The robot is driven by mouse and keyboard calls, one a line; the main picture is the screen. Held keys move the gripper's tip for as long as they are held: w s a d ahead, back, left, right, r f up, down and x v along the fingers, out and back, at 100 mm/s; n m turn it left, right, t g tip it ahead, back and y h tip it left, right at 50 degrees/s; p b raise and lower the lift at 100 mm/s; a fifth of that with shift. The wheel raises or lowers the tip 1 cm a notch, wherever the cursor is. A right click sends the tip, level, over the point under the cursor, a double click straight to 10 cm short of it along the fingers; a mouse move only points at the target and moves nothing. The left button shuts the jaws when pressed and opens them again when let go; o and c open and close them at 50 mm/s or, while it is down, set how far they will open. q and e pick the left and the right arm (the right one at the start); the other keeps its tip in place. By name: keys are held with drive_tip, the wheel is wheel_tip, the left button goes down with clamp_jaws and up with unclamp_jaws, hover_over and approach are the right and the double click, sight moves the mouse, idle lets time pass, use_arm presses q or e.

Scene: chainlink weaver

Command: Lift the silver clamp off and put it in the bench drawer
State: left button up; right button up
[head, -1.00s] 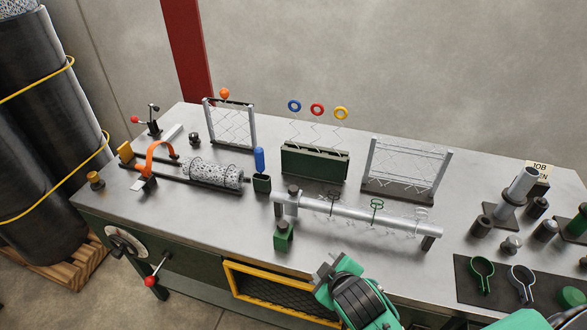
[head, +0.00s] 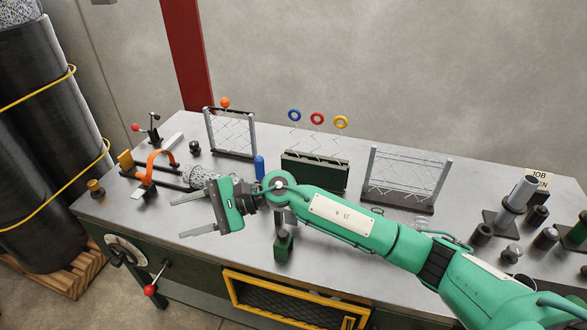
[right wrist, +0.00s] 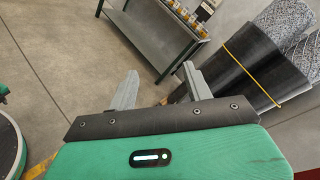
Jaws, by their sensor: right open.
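My right gripper (head: 190,216) is open and empty, above the left front part of the bench top, fingers pointing left. The right wrist view shows its two spread fingers (right wrist: 157,88) with nothing between them. My right arm crosses the bench and hides most of the horizontal tube that carries clamps. The top of a dark ring clamp (head: 377,211) shows behind the arm. A pale bit of what looks like the silver clamp (head: 420,222) shows to its right; the rest is hidden. The yellow-framed bench drawer (head: 232,290) is at the bench front. My left gripper is not in view.
Upright wire-mesh frames (head: 231,133) (head: 408,178) and a green block with coloured rings (head: 316,172) stand towards the back. A mesh roller (head: 197,175) lies close behind the gripper. A green post (head: 283,245) stands below the arm. Large dark mesh rolls (head: 45,150) stand left.

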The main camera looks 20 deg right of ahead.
drive_tip(key=w+d+f+n+h, duration=0.1)
drive_tip(key=w+d+n+h, duration=0.2)
drive_tip(key=d, duration=0.5)
drive_tip(key=w+d+f+n+h, duration=0.1)
drive_tip(key=w+d+n+h, duration=0.3)
drive_tip(key=d+h, duration=0.3)
drive_tip(key=w+d+f+n+h, duration=0.1)
drive_tip(key=w+d+n+h, duration=0.3)
drive_tip(key=d, duration=0.6)
drive_tip(key=shift+d+f+n+h, duration=0.1)
drive_tip(key=shift+f+n+h, duration=0.15)
drive_tip(key=shift+h, duration=0.85)
drive_tip(key=shift+w+d, duration=0.1)
drive_tip(key=shift+d, duration=0.2)
wheel_tip(320, 180, down, 5)
drive_tip(key=shift+r+b, duration=0.1)
drive_tip(key=shift+b, duration=0.55)
wheel_tip(320, 180, down, 4)
drive_tip(key=b, duration=0.4)
drive_tip(key=shift+f, duration=0.2)
drive_tip(key=shift+r, duration=0.1)
drive_tip(key=c, duration=0.9)
